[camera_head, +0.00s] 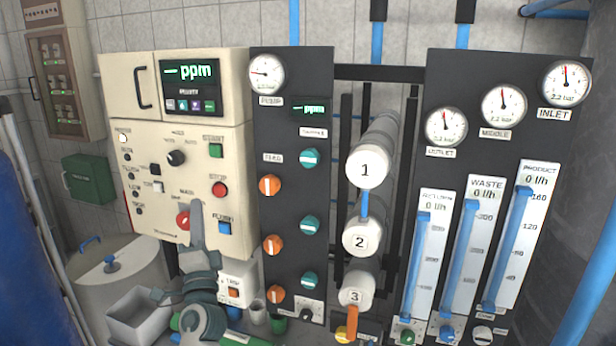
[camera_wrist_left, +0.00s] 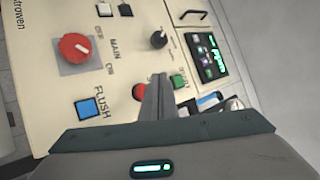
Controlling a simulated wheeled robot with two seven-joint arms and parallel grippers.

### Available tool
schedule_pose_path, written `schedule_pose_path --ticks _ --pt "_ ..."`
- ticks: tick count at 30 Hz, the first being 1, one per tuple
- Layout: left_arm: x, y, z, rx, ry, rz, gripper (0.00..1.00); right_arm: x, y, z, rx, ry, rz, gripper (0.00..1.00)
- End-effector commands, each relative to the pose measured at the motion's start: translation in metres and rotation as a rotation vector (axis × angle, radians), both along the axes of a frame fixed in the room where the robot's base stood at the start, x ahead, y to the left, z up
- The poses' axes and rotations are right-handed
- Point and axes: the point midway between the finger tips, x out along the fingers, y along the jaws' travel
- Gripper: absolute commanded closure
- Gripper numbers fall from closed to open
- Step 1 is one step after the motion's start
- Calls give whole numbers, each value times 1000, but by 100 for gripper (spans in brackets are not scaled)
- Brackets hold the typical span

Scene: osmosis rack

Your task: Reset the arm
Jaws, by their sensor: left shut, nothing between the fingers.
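My left gripper (camera_head: 196,203) is in front of the lower part of the cream control panel (camera_head: 122,80), its fingers pointing up. In the left wrist view my left gripper (camera_wrist_left: 160,78) is shut and empty, with the panel behind it. In the head view it partly covers the red MAIN knob (camera_head: 182,218). That knob (camera_wrist_left: 75,47) is clear of the fingers in the left wrist view. The blue FLUSH button (camera_head: 225,228) is right of the gripper. The red STOP button (camera_head: 220,189) and green START button (camera_head: 216,151) are up and right of it. My right gripper is out of view.
Right of the panel stand a dark board with orange valve knobs (camera_head: 269,185), white membrane tubes (camera_head: 368,165) and flow meters (camera_head: 515,240). A grey bin (camera_head: 138,318) and a round tank (camera_head: 135,262) are low on the left. A blue cylinder (camera_head: 25,240) fills the left edge.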

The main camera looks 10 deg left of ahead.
Motion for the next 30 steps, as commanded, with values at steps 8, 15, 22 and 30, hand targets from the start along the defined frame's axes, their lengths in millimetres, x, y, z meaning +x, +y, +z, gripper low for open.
schedule_pose_path --ticks 8,15,22,30 --pt "-14 5 -31 -116 22 -19 100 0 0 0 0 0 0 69" --pt "-60 6 -133 -497 132 -62 100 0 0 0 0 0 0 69" --pt "-128 -24 -258 -927 344 -68 100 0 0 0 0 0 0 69" --pt "-236 -91 -369 -1335 661 -5 100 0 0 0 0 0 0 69"
